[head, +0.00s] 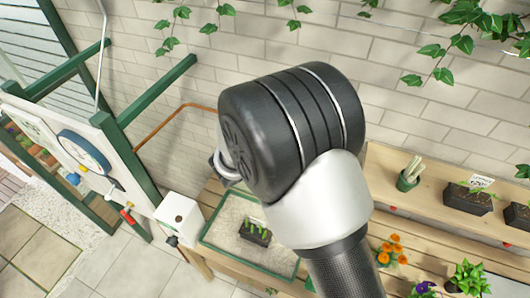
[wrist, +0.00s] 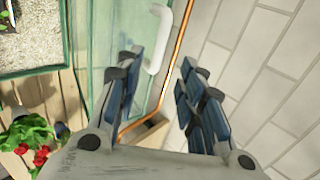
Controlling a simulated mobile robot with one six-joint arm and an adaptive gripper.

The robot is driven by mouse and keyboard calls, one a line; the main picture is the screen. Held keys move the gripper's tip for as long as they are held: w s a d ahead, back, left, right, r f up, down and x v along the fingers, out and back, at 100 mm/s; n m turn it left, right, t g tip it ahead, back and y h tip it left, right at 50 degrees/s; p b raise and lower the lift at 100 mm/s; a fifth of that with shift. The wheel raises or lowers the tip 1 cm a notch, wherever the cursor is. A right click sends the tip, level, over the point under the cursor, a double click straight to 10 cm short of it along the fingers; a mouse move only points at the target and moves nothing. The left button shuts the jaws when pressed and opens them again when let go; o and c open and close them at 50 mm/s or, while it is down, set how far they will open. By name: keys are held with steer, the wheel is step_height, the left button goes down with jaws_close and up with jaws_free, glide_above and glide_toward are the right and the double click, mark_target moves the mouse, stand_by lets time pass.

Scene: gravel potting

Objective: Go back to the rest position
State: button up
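My gripper (wrist: 164,92) shows in the wrist view with its two dark blue-padded fingers spread apart. Nothing is between the fingertips. Beyond them are a pale green glass panel with a white handle (wrist: 157,42), a copper pipe (wrist: 179,50) and the tiled wall. In the head view my arm's large black and white joint fills the middle. It hides most or all of the gripper there.
A gravel tray (head: 222,205) with a small black planter (head: 255,233) lies on the wooden bench behind my arm. A shelf (head: 400,165) with pots is at right. Orange flowers (head: 391,247) are below it. A white box (head: 178,217) stands left of the tray. Red flowers (wrist: 38,152) are left of the gripper.

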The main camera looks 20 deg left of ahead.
steer(key=d+r+m+g+h+b, duration=0.1)
steer(key=d+r+m+h+b, duration=0.25)
steer(key=d+m+b, duration=0.9)
steer(key=s+d+m+g+b, duration=0.15)
steer(key=s+d+m, duration=0.25)
steer(key=d+m, duration=0.4)
steer(key=s+d+m+g+b, duration=0.15)
steer(key=s+d+m, duration=0.25)
steer(key=d+m, duration=0.5)
steer(key=s+f+m+y+b, duration=0.1)
steer(key=s+f+m+b, duration=0.2)
steer(key=s+m, duration=0.3)
steer(key=s+d+f+m+y+b, duration=0.1)
steer(key=s+f+m+y+b, duration=0.1)
steer(key=s+m+b, duration=0.3)
steer(key=s+d+f+m+g+y+b, duration=0.1)
steer(key=s+f+m+b, duration=0.3)
steer(key=s+m, duration=0.4)
steer(key=f+m, duration=0.1)
steer(key=m, duration=0.3)
steer(key=shift+s+m, duration=0.25)
steer(key=shift+m, duration=0.1)
